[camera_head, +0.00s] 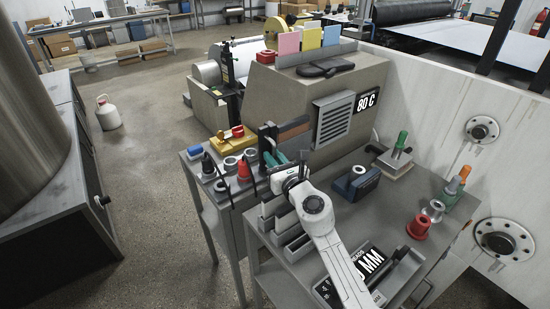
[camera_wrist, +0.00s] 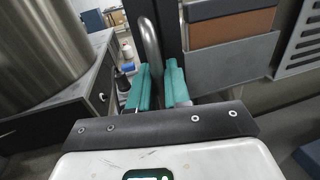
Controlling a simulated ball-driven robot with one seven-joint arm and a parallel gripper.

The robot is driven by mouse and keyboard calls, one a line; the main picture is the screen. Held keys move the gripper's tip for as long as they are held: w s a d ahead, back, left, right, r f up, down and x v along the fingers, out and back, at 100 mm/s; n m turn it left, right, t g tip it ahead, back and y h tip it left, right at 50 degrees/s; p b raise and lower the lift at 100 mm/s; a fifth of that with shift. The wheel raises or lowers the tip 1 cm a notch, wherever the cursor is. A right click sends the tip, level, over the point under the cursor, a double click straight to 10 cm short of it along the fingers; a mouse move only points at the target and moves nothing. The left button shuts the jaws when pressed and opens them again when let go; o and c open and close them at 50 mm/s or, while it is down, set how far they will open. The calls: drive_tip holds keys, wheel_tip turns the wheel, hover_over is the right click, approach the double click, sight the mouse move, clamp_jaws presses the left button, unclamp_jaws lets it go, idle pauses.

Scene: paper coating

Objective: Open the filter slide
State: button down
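A curved metal handle (camera_wrist: 149,42) stands up in front of my gripper in the wrist view, beside a dark upright post. Just right of the post is a slide-like stack with a brown plate (camera_wrist: 232,27) and grey plates, and the brown plate shows in the head view (camera_head: 293,132) at the left end of the beige machine. My gripper (camera_wrist: 157,68) has green fingers close together, one on each side of the handle, with little gap visible. In the head view my gripper (camera_head: 270,155) is at the post's foot, and the handle is hard to make out there.
The beige machine (camera_head: 285,95) has a vent grille and an "80 C" sign. Grey bins (camera_head: 285,228) lie below my arm. Red and yellow parts (camera_head: 232,140) crowd the left bench. A blue block (camera_head: 357,182) and a red ring (camera_head: 419,227) sit on the right bench.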

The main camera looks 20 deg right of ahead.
drive_tip(key=c, duration=1.3)
unclamp_jaws()
drive_tip(key=shift+c, duration=0.2)
drive_tip(key=shift+s, duration=0.1)
drive_tip(key=s, duration=0.3)
drive_tip(key=s+d+p, duration=0.1)
drive_tip(key=s, duration=0.3)
drive_tip(key=s+p, duration=0.1)
drive_tip(key=s, duration=0.2)
drive_tip(key=shift+s+d, duration=0.15)
drive_tip(key=shift+s, duration=0.15)
drive_tip(key=shift+f, duration=0.1)
